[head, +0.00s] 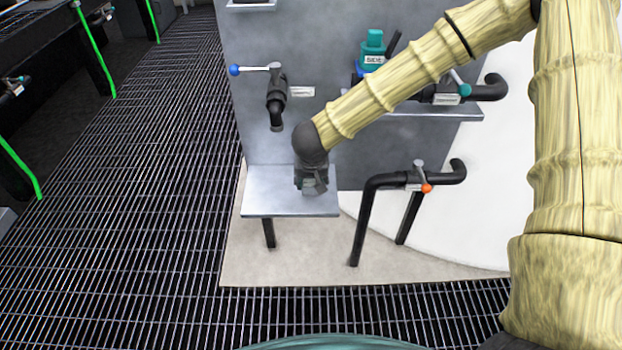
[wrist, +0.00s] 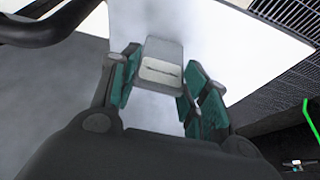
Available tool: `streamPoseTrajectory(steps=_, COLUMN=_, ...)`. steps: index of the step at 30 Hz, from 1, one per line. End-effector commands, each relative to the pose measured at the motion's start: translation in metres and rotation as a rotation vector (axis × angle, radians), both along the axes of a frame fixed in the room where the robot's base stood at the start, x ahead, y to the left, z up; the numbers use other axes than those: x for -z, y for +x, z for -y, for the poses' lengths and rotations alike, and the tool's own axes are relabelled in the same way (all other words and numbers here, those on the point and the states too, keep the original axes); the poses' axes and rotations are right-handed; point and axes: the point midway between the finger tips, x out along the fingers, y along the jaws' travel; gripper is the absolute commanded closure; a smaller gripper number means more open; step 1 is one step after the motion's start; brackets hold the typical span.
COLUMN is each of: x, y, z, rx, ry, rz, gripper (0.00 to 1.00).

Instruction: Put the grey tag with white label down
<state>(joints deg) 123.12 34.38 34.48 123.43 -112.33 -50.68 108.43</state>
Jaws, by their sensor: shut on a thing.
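The grey tag with a white label (wrist: 162,66) sits between the teal pads of my gripper (wrist: 158,82) in the wrist view. The fingers are shut on it, and its white label with a dark mark faces the camera. In the head view my gripper (head: 313,183) points down over the small metal shelf (head: 262,203). The tag is mostly hidden there by the gripper. I cannot tell whether the tag touches the shelf.
A blue-knobbed valve (head: 276,88) is on the grey panel above the shelf. A black pipe with an orange-knobbed valve (head: 418,180) stands to the right. A teal-topped device (head: 373,52) is on the upper ledge (head: 430,111). The shelf's left part is clear.

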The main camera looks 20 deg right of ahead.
Motion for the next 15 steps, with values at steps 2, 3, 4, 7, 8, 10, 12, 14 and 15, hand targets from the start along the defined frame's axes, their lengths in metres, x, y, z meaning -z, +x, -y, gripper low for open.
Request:
streamPoseTrajectory(steps=2, x=0.0025, y=0.0003, z=-0.0001, rx=0.0, ry=0.001, rz=0.001, gripper=0.75)
streamPoseTrajectory(steps=3, x=0.0025, y=0.0005, z=-0.0002, rx=0.0, ry=0.001, rz=0.001, gripper=0.75)
streamPoseTrajectory(steps=4, x=0.0025, y=0.0005, z=-0.0003, rx=0.0, ry=0.0, rz=0.002, gripper=0.75)
streamPoseTrajectory(steps=7, x=0.0024, y=0.0005, z=-0.0003, rx=-0.001, ry=0.0, rz=0.002, gripper=0.75)
streamPoseTrajectory(steps=8, x=0.0024, y=0.0005, z=-0.0003, rx=-0.001, ry=0.0, rz=0.002, gripper=0.75)
streamPoseTrajectory(steps=10, x=0.0032, y=0.0004, z=-0.0003, rx=-0.001, ry=0.0, rz=0.002, gripper=0.75)
streamPoseTrajectory(steps=12, x=0.0048, y=0.0003, z=-0.0003, rx=-0.001, ry=0.0, rz=0.002, gripper=0.75)
streamPoseTrajectory(steps=14, x=0.0055, y=0.0003, z=-0.0003, rx=-0.001, ry=0.0, rz=0.001, gripper=0.75)
streamPoseTrajectory(steps=15, x=0.006, y=0.0003, z=-0.0003, rx=-0.001, ry=0.0, rz=0.001, gripper=0.75)
